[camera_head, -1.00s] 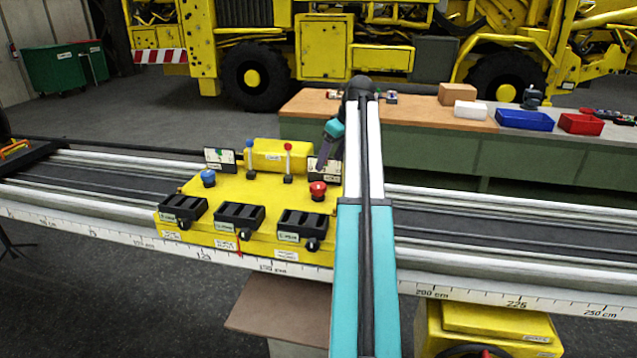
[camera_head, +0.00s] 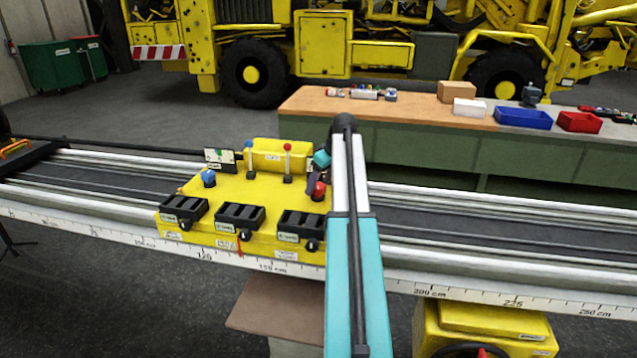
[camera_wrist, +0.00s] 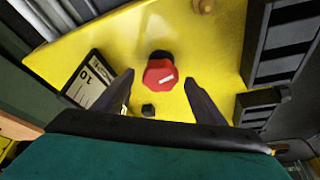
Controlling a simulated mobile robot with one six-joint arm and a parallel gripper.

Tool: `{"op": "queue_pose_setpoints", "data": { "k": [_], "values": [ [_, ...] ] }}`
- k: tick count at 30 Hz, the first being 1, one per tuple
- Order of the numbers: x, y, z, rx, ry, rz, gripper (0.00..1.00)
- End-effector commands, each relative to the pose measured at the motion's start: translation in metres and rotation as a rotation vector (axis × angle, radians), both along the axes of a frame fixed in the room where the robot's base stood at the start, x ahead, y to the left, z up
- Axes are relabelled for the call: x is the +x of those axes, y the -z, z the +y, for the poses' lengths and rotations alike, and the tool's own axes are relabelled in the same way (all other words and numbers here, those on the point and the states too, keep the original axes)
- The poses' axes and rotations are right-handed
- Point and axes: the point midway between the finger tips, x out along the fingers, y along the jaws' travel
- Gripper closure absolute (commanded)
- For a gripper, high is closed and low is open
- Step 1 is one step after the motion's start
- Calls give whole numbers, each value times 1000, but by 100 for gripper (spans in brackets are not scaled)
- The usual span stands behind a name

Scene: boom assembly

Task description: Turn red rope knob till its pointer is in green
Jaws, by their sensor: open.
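The red rope knob (camera_head: 319,192) stands at the right of the yellow control panel (camera_head: 255,197). My gripper (camera_head: 313,182) is low over the knob in the head view. In the wrist view my gripper (camera_wrist: 160,77) has its two dark fingers apart, one on each side of the knob, with gaps between. A white gauge plate (camera_wrist: 97,78) stands left of the knob, partly cut off by a finger; its pointer and any green zone cannot be made out.
A blue knob (camera_head: 208,178), a blue-topped lever (camera_head: 249,158) and a red-topped lever (camera_head: 287,161) stand on the panel. Another gauge (camera_head: 219,158) is at its back left. Black slotted blocks (camera_head: 239,217) line the front edge.

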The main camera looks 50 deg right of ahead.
Motion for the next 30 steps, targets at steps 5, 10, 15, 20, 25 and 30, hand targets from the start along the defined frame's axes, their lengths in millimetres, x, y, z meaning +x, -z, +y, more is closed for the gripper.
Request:
{"op": "queue_pose_setpoints", "data": {
  "k": [5, 10, 15, 20, 25, 30],
  "values": [
    [1, 3, 0, 0, 0, 0, 35],
    [1, 2, 0, 0, -1, 0, 35],
    [1, 2, 1, 0, -1, 0, 62],
    [1, 2, 1, 0, -1, 0, 76],
    [1, 2, 2, 0, 26, 1, 77],
    [1, 2, 3, -1, 108, 1, 76]
  ]
}}
